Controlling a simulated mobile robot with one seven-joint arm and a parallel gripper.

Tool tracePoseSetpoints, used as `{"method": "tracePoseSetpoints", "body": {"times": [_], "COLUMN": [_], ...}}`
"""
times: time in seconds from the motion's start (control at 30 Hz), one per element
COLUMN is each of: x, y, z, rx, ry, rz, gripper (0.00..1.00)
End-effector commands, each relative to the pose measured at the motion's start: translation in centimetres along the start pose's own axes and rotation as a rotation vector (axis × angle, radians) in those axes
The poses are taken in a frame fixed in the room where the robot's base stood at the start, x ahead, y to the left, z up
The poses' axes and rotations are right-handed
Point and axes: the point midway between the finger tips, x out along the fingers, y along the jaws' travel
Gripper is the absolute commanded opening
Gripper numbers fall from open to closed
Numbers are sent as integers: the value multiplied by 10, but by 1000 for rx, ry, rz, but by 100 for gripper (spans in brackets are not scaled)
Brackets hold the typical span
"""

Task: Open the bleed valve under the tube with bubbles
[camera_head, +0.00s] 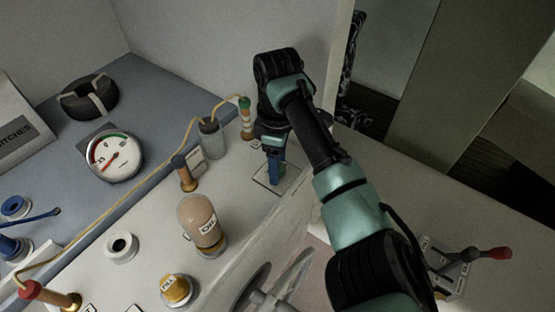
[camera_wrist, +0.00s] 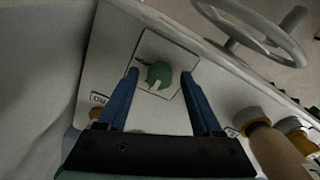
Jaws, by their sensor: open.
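My gripper (camera_head: 275,181) is low over a pale square plate (camera_head: 289,185) at the right end of the white console in the head view. In the wrist view my gripper (camera_wrist: 161,75) is open. Its blue fingers stand either side of a small green part (camera_wrist: 158,75) with a pale notch, on the square plate (camera_wrist: 152,42). I cannot tell whether the fingers touch it. I can make out no bubbles or clearly identifiable bleed valve.
A grey canister (camera_head: 211,140), an OIL bottle (camera_head: 198,214), a yellow FILL cap (camera_head: 176,287) and a white ring (camera_head: 121,244) stand on the console. A round gauge (camera_head: 115,158) is behind. A steering wheel (camera_head: 280,292) and a red-handled lever (camera_head: 492,253) lie beyond the console's edge.

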Motion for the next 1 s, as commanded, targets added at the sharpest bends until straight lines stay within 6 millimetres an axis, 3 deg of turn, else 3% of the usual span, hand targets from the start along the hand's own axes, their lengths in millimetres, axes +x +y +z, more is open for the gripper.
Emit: {"method": "tracePoseSetpoints", "body": {"times": [0.03, 0.4, 0.73, 1.0], "x": [0, 0, -1, -3], "y": [0, 0, -1, -1], "z": [0, 0, -1, -1], "rx": [0, 0, 20, 154], "ry": [0, 0, 1, 3], "rz": [0, -1, -2, -5], "gripper": [63, 0, 0, 0]}}
